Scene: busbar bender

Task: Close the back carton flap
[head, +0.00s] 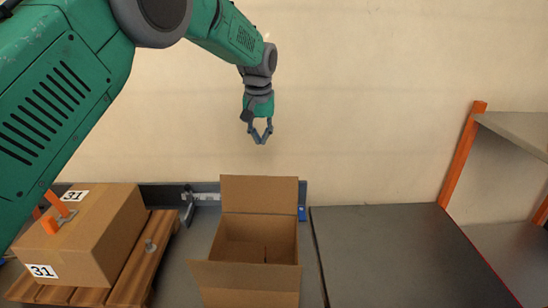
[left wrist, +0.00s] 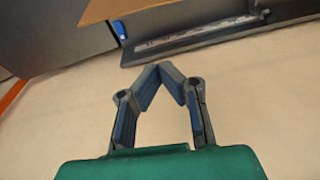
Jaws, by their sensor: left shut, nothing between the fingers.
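An open brown carton (head: 248,278) stands on the grey table in the middle of the head view. Its back flap (head: 259,192) stands up at the far side, and its front flap (head: 240,275) is folded outward towards me. The inside looks empty. My left gripper (head: 261,139) hangs in the air above and behind the back flap, pointing down, apart from the carton. In the left wrist view its fingertips (left wrist: 164,68) meet with nothing between them. The back flap's edge (left wrist: 115,9) shows at the top of that view. My right gripper is not in view.
A closed box marked 31 (head: 90,240) sits on a wooden pallet (head: 143,270) at the left. A metal rail (head: 205,197) runs behind the carton. The table right of the carton (head: 400,250) is clear. A shelf with orange posts (head: 463,150) stands at the right.

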